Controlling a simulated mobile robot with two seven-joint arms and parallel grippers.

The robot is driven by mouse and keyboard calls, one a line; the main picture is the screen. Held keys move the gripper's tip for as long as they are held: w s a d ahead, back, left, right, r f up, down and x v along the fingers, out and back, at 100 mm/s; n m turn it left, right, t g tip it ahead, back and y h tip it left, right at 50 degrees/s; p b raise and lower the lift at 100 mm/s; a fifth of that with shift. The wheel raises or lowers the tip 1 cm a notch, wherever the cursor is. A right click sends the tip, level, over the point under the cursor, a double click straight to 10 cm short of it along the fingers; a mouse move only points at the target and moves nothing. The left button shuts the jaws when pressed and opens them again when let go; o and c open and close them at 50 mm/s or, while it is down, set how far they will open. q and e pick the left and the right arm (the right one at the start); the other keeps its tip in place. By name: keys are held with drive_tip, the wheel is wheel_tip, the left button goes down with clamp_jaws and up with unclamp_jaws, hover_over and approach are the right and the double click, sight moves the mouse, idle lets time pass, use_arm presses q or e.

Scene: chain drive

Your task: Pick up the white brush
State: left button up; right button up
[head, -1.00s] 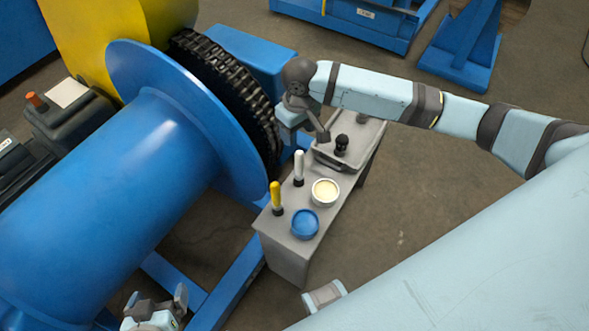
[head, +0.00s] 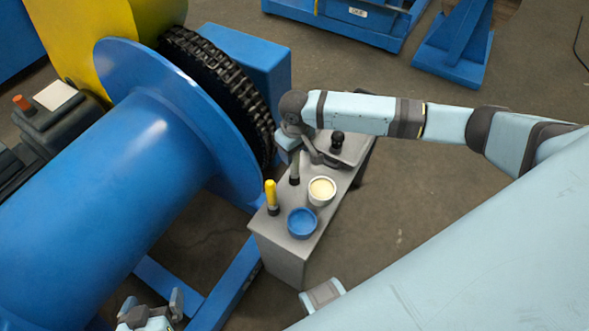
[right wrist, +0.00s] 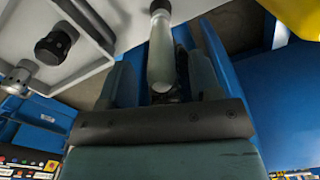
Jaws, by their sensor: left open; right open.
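The white brush (head: 295,168) stands upright on the grey bench, its handle shaded and its upper end close under my right gripper. In the right wrist view the pale handle of the white brush (right wrist: 160,52) shows between the two spread fingers of my right gripper (right wrist: 163,78). My right gripper (head: 297,150) is open at the brush, and its fingers partly hide in the head view. I cannot tell whether a finger touches the handle. My left gripper (head: 152,306) is open and empty at the bottom left, far from the brush.
A yellow brush (head: 271,194), a cream-filled cup (head: 322,191) and a blue cup (head: 302,223) stand close by on the grey bench (head: 280,253). A tray with a black knob (head: 337,141) lies behind. The chain (head: 232,82) and big blue drum (head: 110,190) are to the left.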

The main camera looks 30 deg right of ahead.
drive_tip(key=shift+f, duration=0.85)
drive_tip(key=c, duration=1)
